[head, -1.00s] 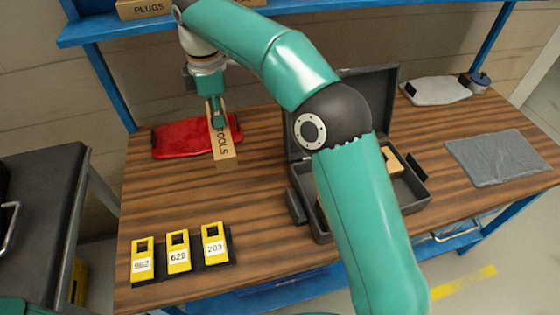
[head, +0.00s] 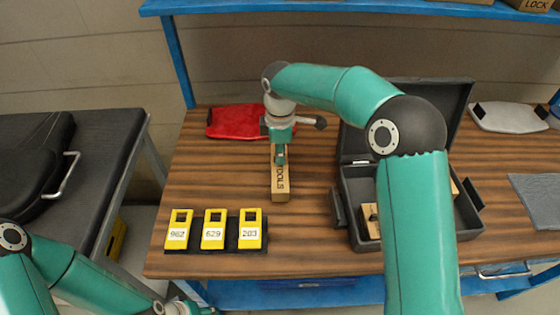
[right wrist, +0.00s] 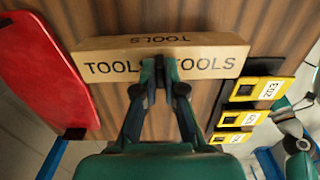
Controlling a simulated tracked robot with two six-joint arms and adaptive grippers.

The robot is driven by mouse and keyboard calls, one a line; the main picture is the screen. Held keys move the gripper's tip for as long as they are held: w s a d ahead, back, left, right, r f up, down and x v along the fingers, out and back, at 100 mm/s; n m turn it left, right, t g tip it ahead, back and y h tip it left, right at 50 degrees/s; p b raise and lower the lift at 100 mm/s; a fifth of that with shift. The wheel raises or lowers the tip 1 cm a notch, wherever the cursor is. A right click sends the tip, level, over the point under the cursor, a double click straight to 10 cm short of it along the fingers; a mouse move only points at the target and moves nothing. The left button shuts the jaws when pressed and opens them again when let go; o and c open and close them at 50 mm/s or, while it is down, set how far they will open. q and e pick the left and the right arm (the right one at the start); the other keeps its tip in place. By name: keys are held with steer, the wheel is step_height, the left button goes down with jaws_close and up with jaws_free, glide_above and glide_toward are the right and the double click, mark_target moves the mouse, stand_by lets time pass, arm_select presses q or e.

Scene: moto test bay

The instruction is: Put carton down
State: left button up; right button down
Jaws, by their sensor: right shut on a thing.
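The carton (head: 281,184) is a long tan box marked TOOLS. In the head view it is over the wooden bench, right of the red pouch and behind the yellow tags. My right gripper (head: 281,158) is shut on it from above. In the right wrist view the fingers (right wrist: 158,72) grip the middle of the carton (right wrist: 215,62). Whether its underside touches the bench I cannot tell. My left arm is low at the left, its gripper (head: 190,307) cut by the bottom edge, its jaws unclear.
The bench (head: 310,245) has free wood around the carton. A red pouch (head: 235,122) lies behind left, yellow numbered tags (head: 213,230) in front. A dark open case (head: 362,235) stands to the right. A grey cloth (head: 540,198) lies far right. A blue shelf (head: 350,8) is above.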

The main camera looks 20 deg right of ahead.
steer(key=shift+f, duration=1.6)
steer(key=c, duration=1.3)
jaws_free()
steer(key=shift+o, duration=0.2)
steer(key=shift+r, duration=0.1)
step_height(320, 180, up, 12)
steer(key=shift+f, duration=0.1)
